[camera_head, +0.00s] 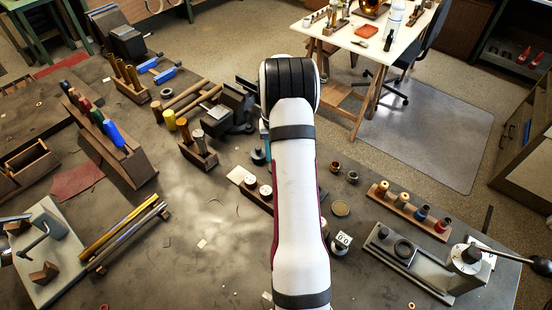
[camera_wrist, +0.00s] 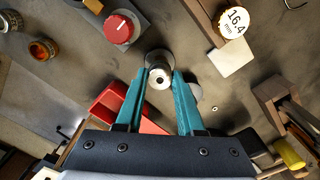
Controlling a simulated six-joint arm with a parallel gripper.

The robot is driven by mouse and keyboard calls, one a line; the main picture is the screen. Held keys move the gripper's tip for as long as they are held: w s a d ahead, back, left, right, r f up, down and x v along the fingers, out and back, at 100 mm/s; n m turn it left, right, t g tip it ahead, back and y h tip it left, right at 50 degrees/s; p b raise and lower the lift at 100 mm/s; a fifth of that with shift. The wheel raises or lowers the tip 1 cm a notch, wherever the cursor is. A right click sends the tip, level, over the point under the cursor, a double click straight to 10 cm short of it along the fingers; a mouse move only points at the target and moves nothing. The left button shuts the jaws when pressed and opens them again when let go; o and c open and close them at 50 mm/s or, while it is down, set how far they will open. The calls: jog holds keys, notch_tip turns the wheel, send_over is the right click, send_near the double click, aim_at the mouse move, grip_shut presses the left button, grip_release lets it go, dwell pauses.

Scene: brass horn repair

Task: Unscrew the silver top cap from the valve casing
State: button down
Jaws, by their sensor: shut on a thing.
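In the wrist view the silver top cap (camera_wrist: 160,76) is a small round metal piece with a dark centre. A wider metal rim shows just beyond it, likely the valve casing (camera_wrist: 157,57). My gripper (camera_wrist: 161,78) has two teal fingers, one on each side of the cap, and is shut on it. I cannot tell whether the cap's thread is loose. In the head view my arm covers the cap, the casing and most of the gripper.
In the wrist view a red-topped knob (camera_wrist: 119,29) is at upper left and a red tray (camera_wrist: 112,108) lies below the left finger.

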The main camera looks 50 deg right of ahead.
jog(key=shift+n, duration=0.9)
